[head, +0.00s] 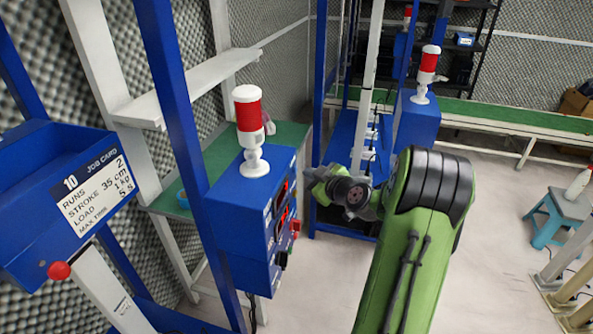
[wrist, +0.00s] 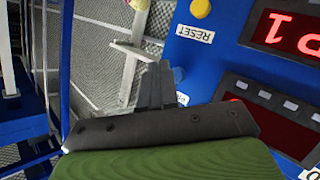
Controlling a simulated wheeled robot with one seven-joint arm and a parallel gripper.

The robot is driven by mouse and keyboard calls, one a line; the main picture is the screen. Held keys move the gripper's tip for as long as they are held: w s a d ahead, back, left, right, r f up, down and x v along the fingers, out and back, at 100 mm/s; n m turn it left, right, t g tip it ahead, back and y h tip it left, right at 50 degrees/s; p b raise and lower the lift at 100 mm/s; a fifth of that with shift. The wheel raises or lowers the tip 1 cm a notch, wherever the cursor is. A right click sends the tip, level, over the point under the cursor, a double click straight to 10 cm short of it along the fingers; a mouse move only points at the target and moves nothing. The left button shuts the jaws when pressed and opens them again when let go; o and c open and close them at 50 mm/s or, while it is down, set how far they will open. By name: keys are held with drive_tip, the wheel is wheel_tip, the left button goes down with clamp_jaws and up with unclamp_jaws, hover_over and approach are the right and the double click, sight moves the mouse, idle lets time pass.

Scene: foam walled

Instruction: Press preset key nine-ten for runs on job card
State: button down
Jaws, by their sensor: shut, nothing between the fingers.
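The job card (head: 97,194) is on a blue tray at the left in the head view. It appears to read RUNS 2, STROKE 35 cm, LOAD 1 kg, with a smaller time line. The blue control box (head: 246,205) has red displays and controls on its right side. In the wrist view its panel (wrist: 217,72) appears upside down, with a RESET label, a yellow button (wrist: 201,8) and a row of small pale keys (wrist: 265,95) beside a dark display. Key markings are unreadable. My gripper (wrist: 155,75) is shut and empty, apart from the panel; its fingers cover part of the view.
A red and white beacon (head: 250,120) stands on the box, with a blue upright post (head: 178,110) beside it. A second blue box (head: 415,118) with a beacon stands behind my arm. Open floor (head: 500,230) lies to the right, with a blue stool (head: 556,215).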

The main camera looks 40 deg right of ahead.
drive_tip(key=shift+w, duration=0.1)
idle(0.4)
drive_tip(key=shift+w+a+b, duration=0.25)
drive_tip(key=shift+b, duration=0.2)
drive_tip(key=shift+w+a, duration=0.3)
drive_tip(key=shift+w, duration=0.05)
idle(0.7)
drive_tip(key=shift+b, duration=0.35)
drive_tip(key=shift+s+d+b, duration=0.5)
drive_tip(key=shift+s+b, duration=0.15)
drive_tip(key=shift+s, duration=0.05)
drive_tip(key=shift+d, duration=0.1)
drive_tip(key=shift+s+d+b, duration=0.7)
drive_tip(key=shift+s+d, duration=0.05)
drive_tip(key=shift+s, duration=0.25)
drive_tip(key=shift+s+d+b, duration=0.65)
drive_tip(key=shift+s+d, duration=0.05)
drive_tip(key=shift+s, duration=0.3)
